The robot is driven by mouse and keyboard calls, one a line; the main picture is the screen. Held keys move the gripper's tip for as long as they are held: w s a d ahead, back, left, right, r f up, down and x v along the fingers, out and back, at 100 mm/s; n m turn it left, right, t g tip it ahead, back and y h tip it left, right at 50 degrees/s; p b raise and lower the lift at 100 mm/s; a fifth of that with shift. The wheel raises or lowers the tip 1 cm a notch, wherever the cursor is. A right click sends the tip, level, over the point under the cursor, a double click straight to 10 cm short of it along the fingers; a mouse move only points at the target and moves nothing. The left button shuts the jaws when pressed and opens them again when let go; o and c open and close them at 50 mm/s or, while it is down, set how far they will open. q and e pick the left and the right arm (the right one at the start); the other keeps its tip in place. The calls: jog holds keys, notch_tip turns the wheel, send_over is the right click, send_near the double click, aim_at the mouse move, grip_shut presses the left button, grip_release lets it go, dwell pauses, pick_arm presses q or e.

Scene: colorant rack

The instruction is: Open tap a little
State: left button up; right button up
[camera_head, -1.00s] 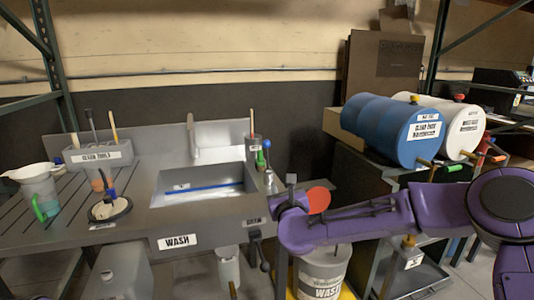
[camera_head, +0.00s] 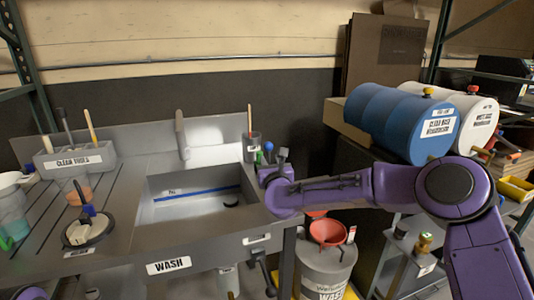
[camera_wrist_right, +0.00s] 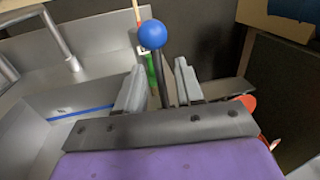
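The grey tap (camera_head: 182,136) stands at the back of the sink (camera_head: 165,207); part of its pipe shows in the right wrist view (camera_wrist_right: 60,38). A lever with a blue ball knob (camera_head: 268,147) stands at the sink's right side. In the right wrist view, the blue ball (camera_wrist_right: 152,34) tops a dark rod (camera_wrist_right: 161,78). My right gripper (camera_wrist_right: 159,80) is open, its fingers on either side of the rod with visible gaps. In the head view, my right gripper (camera_head: 273,165) is at the sink's right edge. My left gripper is out of view.
A tools box (camera_head: 76,160) and a jug (camera_head: 12,215) stand on the left counter. A cup with a brush (camera_head: 251,150) is beside the lever. Blue (camera_head: 405,120) and white (camera_head: 472,118) drums lie at right. A red funnel (camera_head: 327,232) sits on a waste bucket (camera_head: 326,272).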

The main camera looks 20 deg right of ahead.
aim_at(269, 160)
jog(key=w, duration=0.3)
jog(key=shift+w+d+f+p, duration=0.15)
jog(key=shift+w+d+p, duration=0.05)
jog(key=shift+d+p, duration=0.1)
jog(key=shift+w, duration=0.5)
jog(key=shift+c, duration=0.4)
